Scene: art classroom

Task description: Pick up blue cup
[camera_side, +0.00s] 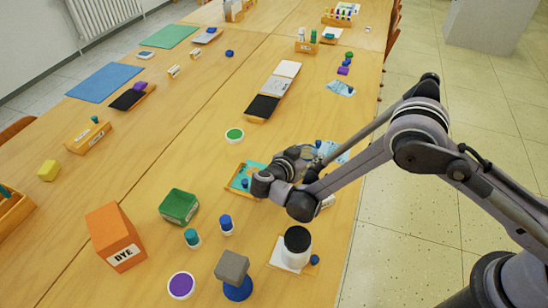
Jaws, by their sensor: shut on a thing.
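My gripper (262,184) is low over a small tray (233,188) with a teal sheet, right of the table's middle. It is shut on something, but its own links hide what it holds. A small dark blue piece (245,183) shows right beside the fingertips; I cannot tell whether it is held. No plain blue cup shows clearly. A blue round base (238,291) with a grey block (232,266) on top stands at the front. A white pot with a blue top (226,223) stands nearer than the gripper.
A black-and-white jar (296,247) stands close below my arm, near the table's right edge. A green box (179,206), an orange dye box (115,237) and a purple-topped pot (181,286) stand front left. The table (180,130) is clear left of the green-topped pot (234,135).

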